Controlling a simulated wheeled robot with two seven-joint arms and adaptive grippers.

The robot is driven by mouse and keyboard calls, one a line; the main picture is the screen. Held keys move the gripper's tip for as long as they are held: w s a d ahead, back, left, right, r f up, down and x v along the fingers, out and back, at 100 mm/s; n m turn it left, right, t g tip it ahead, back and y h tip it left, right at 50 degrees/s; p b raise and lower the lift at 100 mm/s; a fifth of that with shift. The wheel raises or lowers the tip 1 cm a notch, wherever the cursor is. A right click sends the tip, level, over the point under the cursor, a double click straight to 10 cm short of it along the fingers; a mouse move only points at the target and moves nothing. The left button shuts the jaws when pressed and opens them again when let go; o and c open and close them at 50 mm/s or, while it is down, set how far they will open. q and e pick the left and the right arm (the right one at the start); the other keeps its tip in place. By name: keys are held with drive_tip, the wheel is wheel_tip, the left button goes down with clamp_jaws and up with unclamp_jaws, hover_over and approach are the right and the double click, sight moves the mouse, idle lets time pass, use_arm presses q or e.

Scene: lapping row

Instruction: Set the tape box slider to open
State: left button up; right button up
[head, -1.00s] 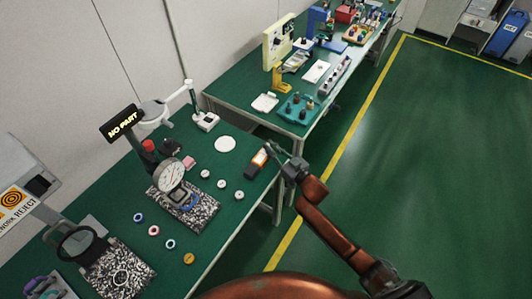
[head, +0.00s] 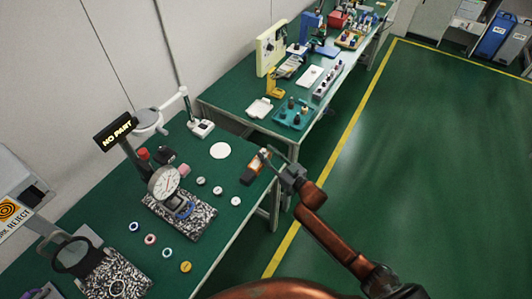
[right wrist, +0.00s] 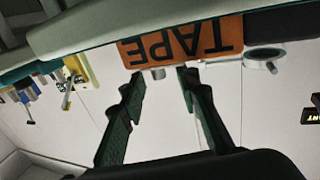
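The tape box (head: 254,169) is a small dark box with an orange face at the right edge of the near bench. In the right wrist view its orange TAPE label (right wrist: 180,40) is upside down at the top. A small pale stub (right wrist: 157,73) sticks out below the label and looks like the slider knob. My right gripper (head: 268,153) is at the box from the bench's open side. In the right wrist view its two dark fingers (right wrist: 160,75) are apart, with the stub between their tips. I cannot tell whether they touch it. My left gripper is not in view.
A dial gauge (head: 164,183) stands on a speckled plate left of the box. Several small rings and a white disc (head: 220,150) lie nearby. A magnifier lamp (head: 200,127) stands behind. A second bench holds a teal tray (head: 293,115). The floor at right is clear.

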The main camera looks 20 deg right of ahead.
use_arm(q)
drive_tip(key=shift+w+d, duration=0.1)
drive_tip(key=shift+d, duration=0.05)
use_arm(e)
drive_tip(key=v, duration=1.1)
